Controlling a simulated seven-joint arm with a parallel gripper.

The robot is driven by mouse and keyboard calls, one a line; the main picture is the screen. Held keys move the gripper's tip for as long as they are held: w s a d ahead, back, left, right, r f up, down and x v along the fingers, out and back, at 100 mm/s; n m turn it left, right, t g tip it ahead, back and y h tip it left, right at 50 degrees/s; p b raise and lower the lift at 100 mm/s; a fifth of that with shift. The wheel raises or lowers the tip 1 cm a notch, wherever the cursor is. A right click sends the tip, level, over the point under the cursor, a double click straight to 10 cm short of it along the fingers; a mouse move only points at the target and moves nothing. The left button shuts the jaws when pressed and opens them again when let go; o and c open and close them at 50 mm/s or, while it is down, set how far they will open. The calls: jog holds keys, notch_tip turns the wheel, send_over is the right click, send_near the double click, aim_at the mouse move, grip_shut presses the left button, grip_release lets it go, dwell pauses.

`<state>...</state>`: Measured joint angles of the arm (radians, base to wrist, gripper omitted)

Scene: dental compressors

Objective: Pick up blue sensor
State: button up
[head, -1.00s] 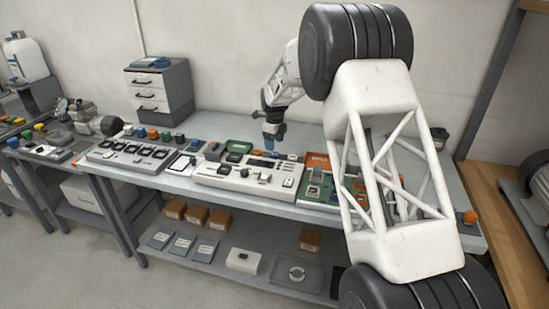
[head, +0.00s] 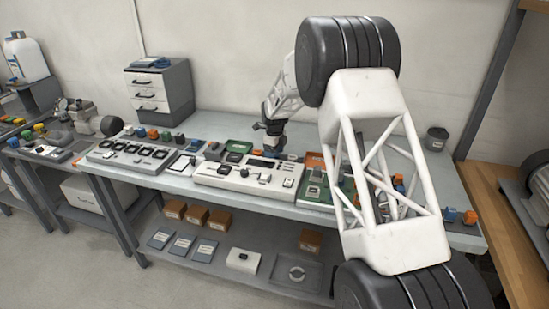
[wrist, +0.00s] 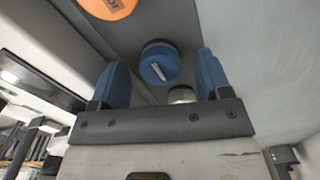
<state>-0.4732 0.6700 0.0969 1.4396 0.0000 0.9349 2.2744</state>
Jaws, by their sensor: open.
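The blue sensor (wrist: 160,63) is a short round blue piece with a small white label. In the wrist view it lies beyond and between my fingers, with clear space on both sides. My gripper (wrist: 158,80) is open, its two blue fingers spread apart and nothing held. In the head view my gripper (head: 270,148) points down over the back of the bench, behind the long white device. I cannot make out the blue sensor clearly there, as the gripper covers that spot.
An orange labelled piece (wrist: 108,8) and a small pale metallic piece (wrist: 182,95) lie near the blue sensor. The long white device (head: 235,178) stands in front of my gripper. Green boards (head: 318,190) lie to the right. A blue piece (head: 450,214) sits at the bench's right end.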

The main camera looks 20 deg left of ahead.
jog(key=shift+f, duration=0.2)
dwell(0.4)
jog(key=c, duration=1)
jog(key=shift+r, duration=5)
jog(key=s+a, duration=0.3)
jog(key=a, duration=0.1)
jog(key=s+a+r, duration=0.1)
jog(key=s+a, duration=0.2)
jog(key=a, duration=0.2)
jog(key=s+a+r, duration=0.1)
jog(key=s+a, duration=0.3)
jog(key=shift+a, duration=0.2)
